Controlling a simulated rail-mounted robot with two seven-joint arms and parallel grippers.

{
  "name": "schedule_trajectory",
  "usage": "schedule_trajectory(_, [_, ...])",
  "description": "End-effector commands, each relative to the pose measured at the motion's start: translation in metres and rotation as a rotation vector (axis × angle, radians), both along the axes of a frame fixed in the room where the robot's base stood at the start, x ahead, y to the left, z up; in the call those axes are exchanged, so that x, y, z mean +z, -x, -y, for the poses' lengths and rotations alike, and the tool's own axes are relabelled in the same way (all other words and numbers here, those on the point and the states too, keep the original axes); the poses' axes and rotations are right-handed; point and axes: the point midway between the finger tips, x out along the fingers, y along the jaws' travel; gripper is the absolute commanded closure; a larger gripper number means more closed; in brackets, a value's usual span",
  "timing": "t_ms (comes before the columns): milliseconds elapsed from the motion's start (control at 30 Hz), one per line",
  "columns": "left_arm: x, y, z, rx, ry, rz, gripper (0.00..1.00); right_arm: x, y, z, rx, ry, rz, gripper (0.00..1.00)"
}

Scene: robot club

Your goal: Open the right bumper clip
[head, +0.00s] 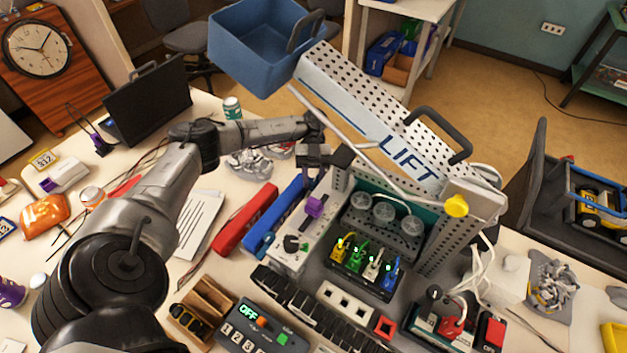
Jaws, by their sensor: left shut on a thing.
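My left gripper (326,160) is at the upper left corner of an open-framed robot, beside the raised panel marked LIFT (405,155). It is shut on a small dark part at the top of the pale side panel (290,258); its fingers largely hide that part. A purple piece (315,206) sits on a dark strip just below the fingers. A blue bumper bar (277,216) and a red bar (245,218) lie left of the robot. I cannot tell which part is the right bumper clip. My right gripper is not in view.
Inside the robot are coloured plugs (365,264) and round fans (384,211). A controller marked OFF (255,330) is in front. Foil (250,163) and papers (198,222) lie on the left table.

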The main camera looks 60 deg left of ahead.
Motion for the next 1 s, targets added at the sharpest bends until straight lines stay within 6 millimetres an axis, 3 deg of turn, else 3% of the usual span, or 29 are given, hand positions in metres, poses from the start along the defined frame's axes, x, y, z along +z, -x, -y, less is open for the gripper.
schedule_trajectory(567, [0.002, -0.0002, 0.0008, -0.027, 0.004, 0.0, 0.91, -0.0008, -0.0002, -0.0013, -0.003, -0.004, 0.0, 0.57])
schedule_trajectory(600, [0.002, -0.0002, 0.0008, -0.027, 0.004, 0.0, 0.64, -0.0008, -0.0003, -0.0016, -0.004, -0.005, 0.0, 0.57])
schedule_trajectory(800, [0.0012, -0.0002, 0.0006, -0.025, 0.002, 0.0, 0.45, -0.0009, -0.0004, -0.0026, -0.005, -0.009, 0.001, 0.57])
schedule_trajectory(1000, [0.001, -0.0005, 0.0007, -0.025, 0.003, 0.002, 0.44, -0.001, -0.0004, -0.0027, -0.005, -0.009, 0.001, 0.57])
